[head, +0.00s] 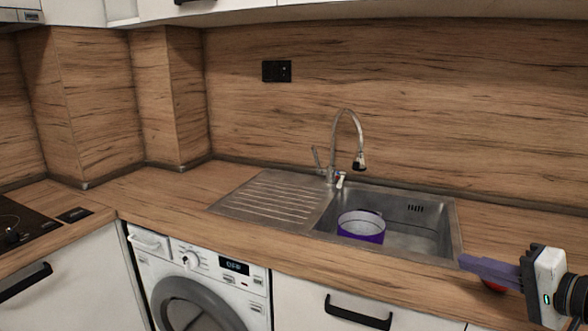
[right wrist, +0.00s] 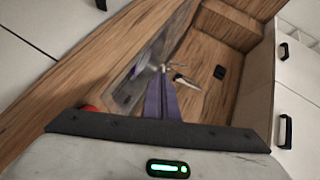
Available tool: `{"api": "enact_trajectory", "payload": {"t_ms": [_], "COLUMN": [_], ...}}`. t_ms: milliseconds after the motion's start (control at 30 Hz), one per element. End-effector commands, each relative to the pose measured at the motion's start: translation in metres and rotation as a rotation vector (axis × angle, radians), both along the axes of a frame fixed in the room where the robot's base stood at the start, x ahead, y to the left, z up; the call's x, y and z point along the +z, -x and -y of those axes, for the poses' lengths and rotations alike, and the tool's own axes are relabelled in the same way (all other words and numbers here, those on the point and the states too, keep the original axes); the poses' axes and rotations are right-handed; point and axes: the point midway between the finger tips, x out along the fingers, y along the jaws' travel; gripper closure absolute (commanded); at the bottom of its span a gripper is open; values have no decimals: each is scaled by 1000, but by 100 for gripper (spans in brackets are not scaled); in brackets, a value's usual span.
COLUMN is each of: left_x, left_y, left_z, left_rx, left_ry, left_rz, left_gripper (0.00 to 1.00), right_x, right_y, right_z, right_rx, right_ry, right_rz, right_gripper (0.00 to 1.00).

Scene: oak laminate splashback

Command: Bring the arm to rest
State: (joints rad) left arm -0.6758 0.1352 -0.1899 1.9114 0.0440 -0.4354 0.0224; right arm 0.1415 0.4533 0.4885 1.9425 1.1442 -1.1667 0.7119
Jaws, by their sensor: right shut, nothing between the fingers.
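My right gripper (head: 490,268) comes in from the right edge in the head view. Its purple fingers are shut with nothing between them, and it hangs above the counter to the right of the sink. In the right wrist view its fingers (right wrist: 163,100) lie together, pointing toward the sink and tap. My left gripper is not in view.
A steel sink (head: 451,222) with a tap (head: 347,125) is set in the wooden counter (head: 150,200). A purple-and-white pot (head: 361,228) sits in the basin. A red object (head: 493,286) is partly hidden behind the right gripper. A washing machine (head: 200,275) stands below.

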Motion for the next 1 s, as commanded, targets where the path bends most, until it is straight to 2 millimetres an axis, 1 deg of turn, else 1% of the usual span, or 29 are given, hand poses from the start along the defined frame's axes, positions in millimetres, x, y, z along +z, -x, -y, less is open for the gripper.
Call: {"api": "enact_trajectory", "payload": {"t_ms": [33, 67, 100, 133, 167, 200, 267, 300, 367, 400, 467, 500, 567, 600, 700, 733, 800, 867, 1000], "left_x": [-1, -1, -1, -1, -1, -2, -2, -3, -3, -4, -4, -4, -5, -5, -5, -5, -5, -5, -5], "left_y": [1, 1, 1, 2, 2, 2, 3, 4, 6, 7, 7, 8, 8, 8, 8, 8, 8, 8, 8], "left_z": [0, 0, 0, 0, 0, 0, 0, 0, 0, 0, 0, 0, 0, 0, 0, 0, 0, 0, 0], "left_rx": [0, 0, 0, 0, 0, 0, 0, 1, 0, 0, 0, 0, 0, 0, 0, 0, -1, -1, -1], "left_ry": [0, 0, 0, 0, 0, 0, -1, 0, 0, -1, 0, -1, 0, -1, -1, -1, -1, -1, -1], "left_rz": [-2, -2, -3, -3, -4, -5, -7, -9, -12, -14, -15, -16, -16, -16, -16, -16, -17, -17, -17], "left_gripper": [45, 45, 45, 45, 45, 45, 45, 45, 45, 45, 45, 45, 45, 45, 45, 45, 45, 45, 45], "right_x": [-30, -47, -72, -93, -115, -144, -186, -212, -250, -273, -304, -322, -343, -354, -370, -374, -378, -380, -380], "right_y": [1, 2, 4, 7, 12, 20, 35, 48, 70, 87, 114, 134, 162, 179, 215, 224, 239, 247, 252], "right_z": [-6, -9, -14, -18, -23, -30, -43, -52, -68, -80, -100, -114, -136, -150, -181, -188, -202, -209, -214], "right_rx": [-5, -7, -11, -11, -8, 0, 22, 41, 83, 116, 174, 219, 285, 328, 419, 442, 481, 502, 517], "right_ry": [40, 72, 119, 159, 204, 267, 366, 435, 536, 604, 704, 769, 854, 905, 1003, 1026, 1065, 1083, 1102], "right_rz": [-33, -49, -71, -91, -109, -133, -163, -179, -198, -207, -211, -209, -197, -185, -146, -136, -112, -99, -85], "right_gripper": [100, 100, 100, 100, 100, 100, 100, 100, 100, 100, 100, 100, 100, 100, 100, 100, 100, 100, 100]}}
